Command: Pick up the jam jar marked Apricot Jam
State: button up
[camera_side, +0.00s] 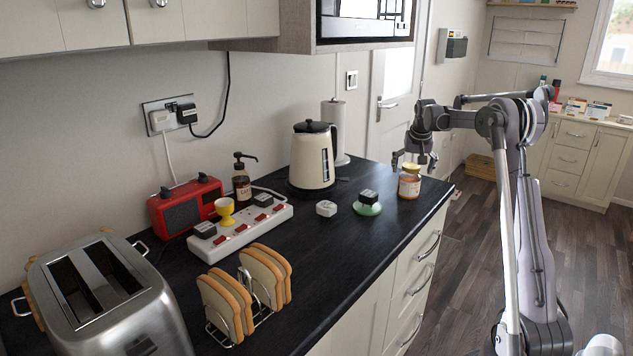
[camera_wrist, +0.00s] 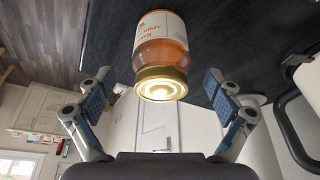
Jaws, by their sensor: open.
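A jam jar (camera_side: 409,186) with amber contents, a pale label and a gold lid stands upright near the counter's right edge. In the wrist view the jar (camera_wrist: 160,48) appears lid-down, at the upper middle of the picture. Its label has orange lettering, which I cannot read clearly. My gripper (camera_side: 413,160) is just above and beside the jar in the side view. In the wrist view my gripper (camera_wrist: 160,95) is open and empty, with one finger to each side of the jar's lid and a gap on both sides.
Left of the jar are a green dish (camera_side: 366,209) bearing a dark block and a small white block (camera_side: 326,208). A cream kettle (camera_side: 313,160) and paper roll (camera_side: 334,125) stand behind. A power strip (camera_side: 240,232), toast rack (camera_side: 214,330) and toaster (camera_side: 150,310) lie farther left.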

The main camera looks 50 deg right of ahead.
aim_at(409, 182)
jog(key=shift+a+x, duration=0.15)
jog(key=shift+x, duration=1.3)
jog(key=shift+a+x, duration=0.15)
jog(key=shift+x, duration=1.35)
jog(key=shift+f, duration=0.1)
jog(key=c, duration=1.6)
